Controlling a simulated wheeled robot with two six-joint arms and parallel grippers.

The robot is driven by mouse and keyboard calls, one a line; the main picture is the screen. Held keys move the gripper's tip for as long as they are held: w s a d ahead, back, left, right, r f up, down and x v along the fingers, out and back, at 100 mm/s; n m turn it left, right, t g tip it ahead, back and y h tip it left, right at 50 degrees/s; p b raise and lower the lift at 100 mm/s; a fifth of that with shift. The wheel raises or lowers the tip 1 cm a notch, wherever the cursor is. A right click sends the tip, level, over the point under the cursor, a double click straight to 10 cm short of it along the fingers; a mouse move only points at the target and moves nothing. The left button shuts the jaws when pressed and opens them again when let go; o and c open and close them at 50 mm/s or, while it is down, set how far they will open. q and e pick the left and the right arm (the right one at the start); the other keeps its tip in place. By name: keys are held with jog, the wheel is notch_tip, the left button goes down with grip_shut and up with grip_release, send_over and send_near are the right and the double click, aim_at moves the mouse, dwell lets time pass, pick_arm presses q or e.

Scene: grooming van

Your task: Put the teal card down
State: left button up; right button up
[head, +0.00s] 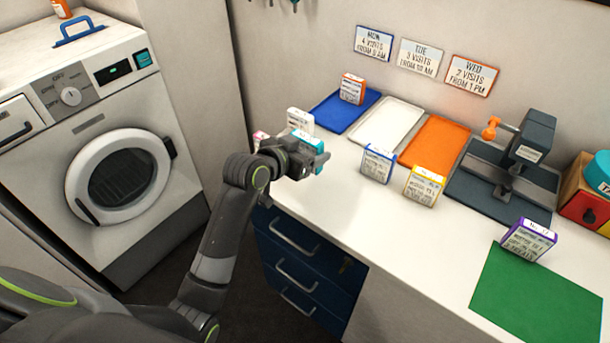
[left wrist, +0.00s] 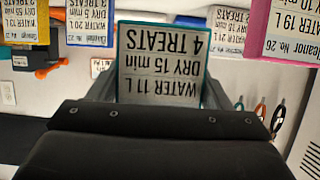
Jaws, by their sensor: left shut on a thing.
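My left gripper (head: 316,160) is shut on the teal card (head: 309,138) near the left end of the white counter. The card stands up between the fingers, and the gripper hides its lower part in the head view. In the left wrist view the teal card (left wrist: 160,62) shows upside-down print: water 11 L, dry 15 min, 4 treats. I cannot tell whether it touches the counter. A white card (head: 300,119) stands just behind it, and a pink card (head: 260,138) is partly hidden beside my arm. My right gripper is not in view.
Blue tray (head: 331,118) holds an orange card (head: 352,88). White tray (head: 401,117) and orange tray (head: 453,133) look empty. Blue card (head: 378,163) and yellow card (head: 424,185) stand before them. A purple card (head: 528,240) stands by the green mat (head: 540,305). Dark stand (head: 520,155) is right.

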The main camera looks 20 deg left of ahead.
pick_arm(q)
notch_tip(320, 180, down, 7)
jog(key=shift+r, duration=0.2)
dwell(0.3)
jog(key=shift+f, duration=0.2)
jog(key=o, duration=1)
jog(key=shift+c, duration=0.2)
jog(key=shift+r, duration=0.1)
jog(key=shift+r, duration=0.15)
jog(key=v, duration=1.2)
jog(key=shift+b, duration=0.3)
